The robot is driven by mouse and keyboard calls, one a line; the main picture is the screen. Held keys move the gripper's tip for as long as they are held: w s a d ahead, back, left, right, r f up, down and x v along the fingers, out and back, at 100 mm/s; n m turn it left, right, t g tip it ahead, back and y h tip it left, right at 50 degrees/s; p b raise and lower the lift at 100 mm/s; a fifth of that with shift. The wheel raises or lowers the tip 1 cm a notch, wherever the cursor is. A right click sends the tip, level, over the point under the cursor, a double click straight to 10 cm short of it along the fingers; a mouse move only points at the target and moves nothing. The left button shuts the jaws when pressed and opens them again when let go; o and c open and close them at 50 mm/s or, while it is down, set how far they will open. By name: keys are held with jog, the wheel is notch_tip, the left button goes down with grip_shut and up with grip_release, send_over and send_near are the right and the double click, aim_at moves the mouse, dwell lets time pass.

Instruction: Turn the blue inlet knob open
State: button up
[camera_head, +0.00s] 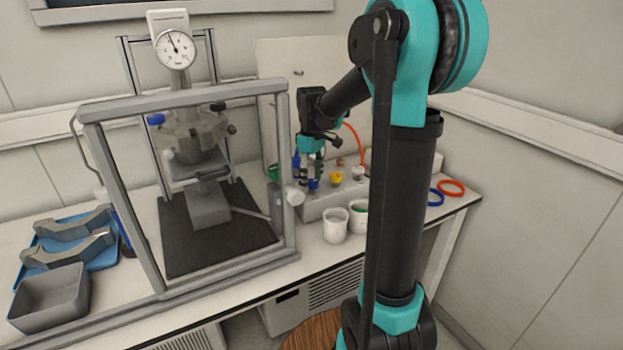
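A small blue knob (313,184) sits at the left of a pale valve block (322,206) on the bench. My gripper (312,176) points down right over this knob, with its fingertips close to it. The fingers are small and dark here, so I cannot tell whether they touch the knob or how far apart they are. They hide part of the knob. Another blue part (155,119) is on the reactor head (195,135), inside the grey frame.
A yellow knob (336,177) is just right of my gripper. Two white cups (335,226) stand in front of the block. The grey frame (288,150) rises close to the left. Red and blue rings (451,188) lie at the right bench end.

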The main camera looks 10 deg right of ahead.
aim_at(312, 182)
notch_tip(312, 182, up, 12)
dwell(0.8)
